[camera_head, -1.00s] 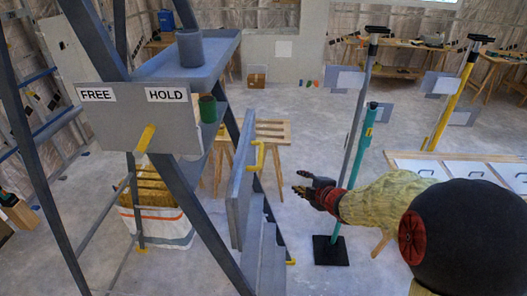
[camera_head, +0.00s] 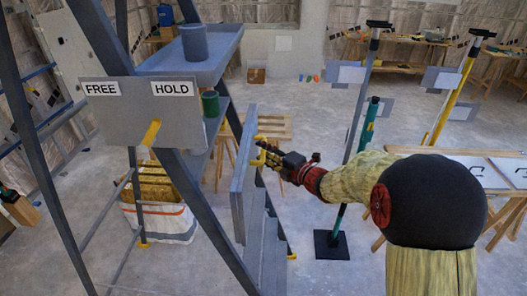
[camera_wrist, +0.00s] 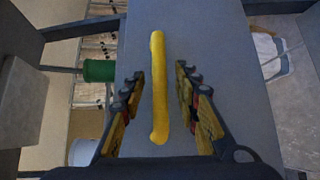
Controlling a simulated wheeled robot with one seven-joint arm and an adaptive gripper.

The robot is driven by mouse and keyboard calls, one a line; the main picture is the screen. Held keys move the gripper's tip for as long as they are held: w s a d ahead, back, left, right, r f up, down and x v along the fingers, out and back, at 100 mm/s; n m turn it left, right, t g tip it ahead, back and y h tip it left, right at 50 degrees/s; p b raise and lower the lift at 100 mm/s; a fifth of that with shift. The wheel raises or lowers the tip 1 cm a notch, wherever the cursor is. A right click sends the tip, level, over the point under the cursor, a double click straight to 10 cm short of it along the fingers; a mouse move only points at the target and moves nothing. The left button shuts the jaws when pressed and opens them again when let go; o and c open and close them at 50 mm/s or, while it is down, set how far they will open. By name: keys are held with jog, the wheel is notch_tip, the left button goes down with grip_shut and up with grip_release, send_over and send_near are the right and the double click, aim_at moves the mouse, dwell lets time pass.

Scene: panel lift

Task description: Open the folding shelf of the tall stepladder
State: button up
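The tall grey stepladder (camera_head: 193,185) stands at the left in the head view. Its folding shelf (camera_head: 243,180) is a grey panel hanging upright on the ladder's right side. A yellow handle (camera_wrist: 159,88) sticks out from the panel; it also shows in the head view (camera_head: 262,155). My gripper (camera_head: 268,158) is at the handle. In the wrist view my gripper (camera_wrist: 158,90) is open, with one finger on each side of the handle and gaps to both. A yellow lever (camera_head: 151,132) sits below the HOLD and FREE labels on a grey plate (camera_head: 140,115).
A grey cup (camera_head: 194,43) stands on the ladder's top tray (camera_head: 212,62). A green can (camera_head: 210,104) stands on a lower ledge. A white bin (camera_head: 163,222) is behind the ladder. Grey and teal poles (camera_head: 367,125) stand behind my arm.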

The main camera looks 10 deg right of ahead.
jog(key=shift+w+a, duration=0.15)
jog(key=shift+w, duration=0.2)
jog(key=shift+c, duration=0.3)
jog(key=c, duration=0.7)
jog(key=shift+f, duration=0.1)
grip_shut()
